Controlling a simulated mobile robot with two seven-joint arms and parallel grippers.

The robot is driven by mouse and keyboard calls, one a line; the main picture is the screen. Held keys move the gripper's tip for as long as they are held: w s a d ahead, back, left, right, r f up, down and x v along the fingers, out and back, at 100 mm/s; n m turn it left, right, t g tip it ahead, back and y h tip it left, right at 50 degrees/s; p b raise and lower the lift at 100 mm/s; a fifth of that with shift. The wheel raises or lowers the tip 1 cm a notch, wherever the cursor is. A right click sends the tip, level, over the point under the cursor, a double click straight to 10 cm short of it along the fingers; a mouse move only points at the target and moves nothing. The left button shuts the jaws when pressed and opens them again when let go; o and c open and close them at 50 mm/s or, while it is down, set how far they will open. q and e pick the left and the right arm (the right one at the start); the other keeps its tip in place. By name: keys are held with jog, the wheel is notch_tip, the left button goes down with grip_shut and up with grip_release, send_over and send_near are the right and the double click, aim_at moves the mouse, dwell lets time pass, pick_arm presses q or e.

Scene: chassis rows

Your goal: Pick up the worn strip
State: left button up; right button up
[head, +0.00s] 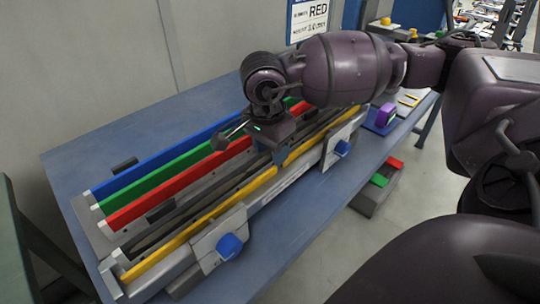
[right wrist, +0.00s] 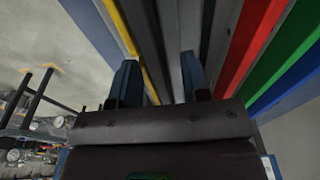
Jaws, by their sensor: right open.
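A long rack on the blue table carries blue (head: 165,160), green (head: 152,181) and red (head: 150,201) strips. A yellow strip (head: 205,219) runs along its front side. Between red and yellow lies a long dark strip (head: 182,226), likely the worn strip; its wear cannot be made out. My right gripper (head: 278,152) is open over the rack, pointing down. In the right wrist view its two fingers (right wrist: 160,82) are apart, with the dark strip (right wrist: 150,45) passing between them. Whether they touch it cannot be told. My left gripper is not in view.
Two clamps with blue knobs (head: 229,246) (head: 342,149) stand along the rack's front. A purple block (head: 385,115) sits farther right on the table (head: 90,150). A bin with red and green pieces (head: 378,183) stands below the front edge. A wall is behind.

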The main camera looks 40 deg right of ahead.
jog(key=shift+r, duration=0.1)
grip_shut()
